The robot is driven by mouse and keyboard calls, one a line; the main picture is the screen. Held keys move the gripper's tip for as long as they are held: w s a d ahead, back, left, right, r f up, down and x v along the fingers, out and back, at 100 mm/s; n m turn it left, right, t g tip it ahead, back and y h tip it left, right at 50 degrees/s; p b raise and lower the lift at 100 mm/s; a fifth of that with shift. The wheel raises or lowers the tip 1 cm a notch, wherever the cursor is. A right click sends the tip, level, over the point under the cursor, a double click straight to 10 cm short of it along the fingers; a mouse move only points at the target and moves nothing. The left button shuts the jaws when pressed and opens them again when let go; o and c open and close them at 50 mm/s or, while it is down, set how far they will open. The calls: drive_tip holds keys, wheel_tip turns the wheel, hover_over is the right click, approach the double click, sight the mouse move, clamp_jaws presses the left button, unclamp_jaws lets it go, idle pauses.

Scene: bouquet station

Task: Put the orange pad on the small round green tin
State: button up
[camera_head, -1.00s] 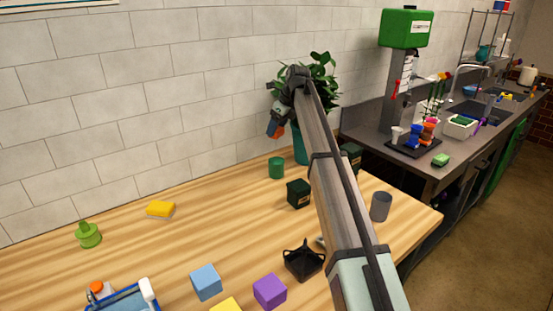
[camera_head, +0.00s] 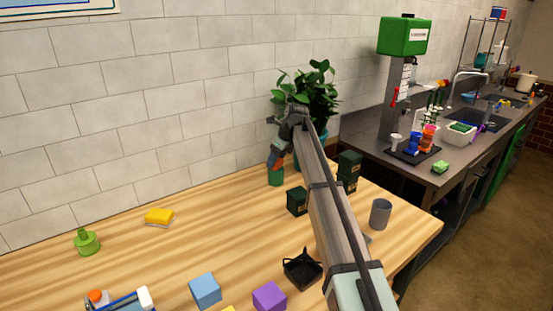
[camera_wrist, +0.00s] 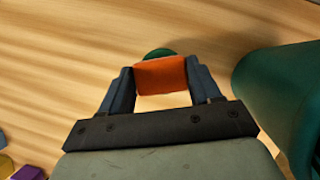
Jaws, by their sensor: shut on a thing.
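My gripper (camera_head: 274,162) is shut on the orange pad (camera_wrist: 161,76), which sits between the two fingers in the wrist view. In the head view the pad shows as a small orange patch (camera_head: 279,164) by the fingertips. The small round green tin (camera_head: 276,178) stands on the wooden table, just below the gripper in that view. In the wrist view only the far edge of the tin (camera_wrist: 158,52) shows behind the pad. The pad hides the rest. I cannot tell whether pad and tin touch.
A teal plant pot (camera_wrist: 285,95) stands close to the right of the gripper. A dark box (camera_head: 297,201) is near the tin, with more dark boxes (camera_head: 349,165) behind my arm. A yellow sponge (camera_head: 159,217) lies left; the table between is clear.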

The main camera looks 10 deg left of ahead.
drive_tip(key=shift+f, duration=0.1)
drive_tip(key=o, duration=1)
drive_tip(key=shift+o, duration=0.2)
drive_tip(key=v, duration=1.2)
